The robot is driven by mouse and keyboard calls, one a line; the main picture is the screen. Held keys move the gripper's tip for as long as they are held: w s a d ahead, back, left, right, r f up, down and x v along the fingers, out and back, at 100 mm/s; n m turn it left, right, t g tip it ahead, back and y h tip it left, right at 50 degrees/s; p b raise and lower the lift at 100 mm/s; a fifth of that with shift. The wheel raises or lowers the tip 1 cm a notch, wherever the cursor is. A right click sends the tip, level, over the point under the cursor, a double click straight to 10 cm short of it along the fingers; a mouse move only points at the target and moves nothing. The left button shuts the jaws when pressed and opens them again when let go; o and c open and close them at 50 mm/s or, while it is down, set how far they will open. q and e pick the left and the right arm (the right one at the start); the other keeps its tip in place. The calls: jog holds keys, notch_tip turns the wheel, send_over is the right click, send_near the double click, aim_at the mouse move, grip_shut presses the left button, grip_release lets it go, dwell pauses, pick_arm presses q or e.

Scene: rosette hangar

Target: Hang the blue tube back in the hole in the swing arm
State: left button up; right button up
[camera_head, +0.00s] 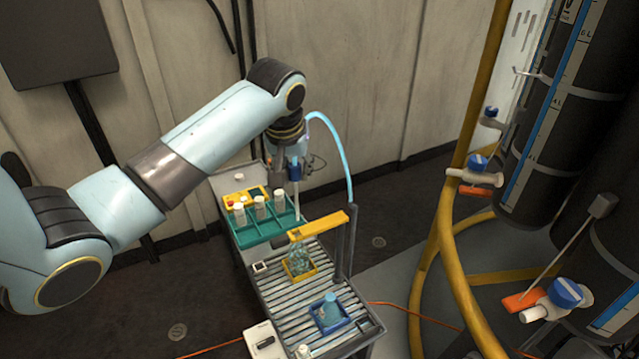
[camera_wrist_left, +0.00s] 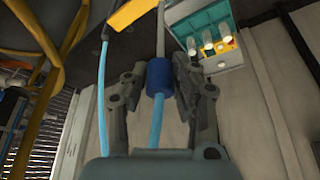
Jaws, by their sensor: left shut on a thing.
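My left gripper (camera_wrist_left: 160,85) is shut on the blue collar of the tube (camera_wrist_left: 159,74). In the head view the gripper (camera_head: 294,158) is above the green rack, and the blue collar (camera_head: 294,172) shows below it. A thin pale nozzle (camera_head: 297,200) points down from the collar, its tip near the rack's right edge. The light blue hose (camera_head: 338,148) arcs right and down to a dark post. The yellow swing arm (camera_head: 320,225) sits lower and to the right, apart from the nozzle as seen here. Its hole cannot be made out. My right gripper is out of view.
The green rack (camera_head: 262,232) holds several white-capped vials. On the roller conveyor (camera_head: 285,300), a clear flask (camera_head: 298,261) sits in a yellow tray under the swing arm, and a blue bottle (camera_head: 330,306) sits in a blue tray. A dark post (camera_head: 352,240) stands at the right.

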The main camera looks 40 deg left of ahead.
pick_arm(q)
jog(key=shift+a, duration=0.4)
jog(key=shift+d+f, duration=0.1)
jog(key=shift+f, duration=1.7)
jog(key=shift+f, duration=0.2)
jog(key=shift+f+b, duration=0.35)
jog(key=shift+f, duration=0.8)
